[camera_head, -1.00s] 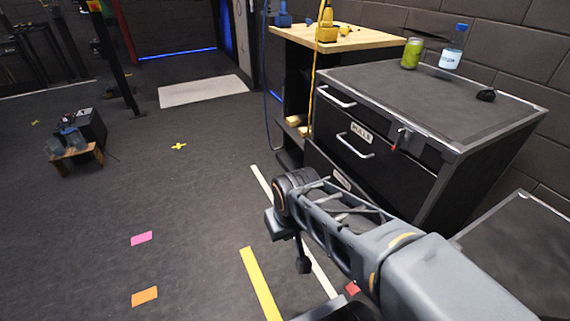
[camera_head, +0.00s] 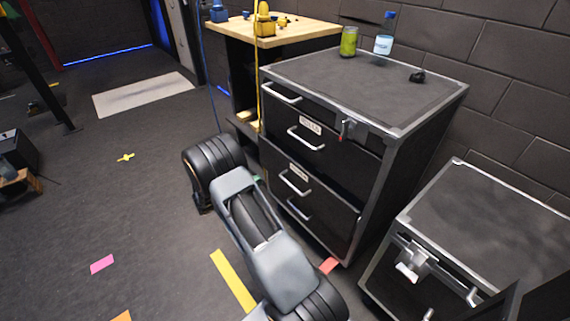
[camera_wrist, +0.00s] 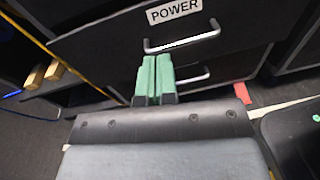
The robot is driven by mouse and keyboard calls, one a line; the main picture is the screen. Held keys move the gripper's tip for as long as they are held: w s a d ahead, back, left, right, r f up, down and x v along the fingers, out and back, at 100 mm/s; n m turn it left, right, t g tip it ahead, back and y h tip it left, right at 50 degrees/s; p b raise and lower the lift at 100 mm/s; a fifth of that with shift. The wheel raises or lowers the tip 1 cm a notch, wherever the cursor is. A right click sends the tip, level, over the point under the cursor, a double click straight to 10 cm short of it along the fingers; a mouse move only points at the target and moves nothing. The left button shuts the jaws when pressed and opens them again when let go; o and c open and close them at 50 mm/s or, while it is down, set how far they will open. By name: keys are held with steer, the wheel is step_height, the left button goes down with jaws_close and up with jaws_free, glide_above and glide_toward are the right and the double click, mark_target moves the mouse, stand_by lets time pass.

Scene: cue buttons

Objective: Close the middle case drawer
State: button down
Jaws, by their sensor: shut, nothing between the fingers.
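The black case (camera_head: 370,85) with silver edges stands at the middle right in the head view. Its front has several bar handles, including an upper labelled drawer (camera_head: 325,150) and a lower part with a second label (camera_head: 298,171). In the wrist view a drawer front labelled POWER (camera_wrist: 110,45) fills the top, with a silver handle (camera_wrist: 182,41) and another handle (camera_wrist: 192,79) below it.
A smaller black case (camera_head: 490,215) stands at the right. A wooden-topped table (camera_head: 285,30) with tools is behind left. A green can (camera_head: 348,42) and a bottle (camera_head: 385,35) stand on the case. Floor at left is mostly clear, with coloured tape marks.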

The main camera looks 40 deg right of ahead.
steer(key=w+f+n+t+h, duration=0.1)
steer(key=f+n, duration=0.1)
steer(key=b, duration=0.2)
glide_toward(290, 162)
steer(key=d, duration=0.7)
steer(key=shift+s+d+f, duration=0.25)
steer(key=shift+d+f, duration=0.05)
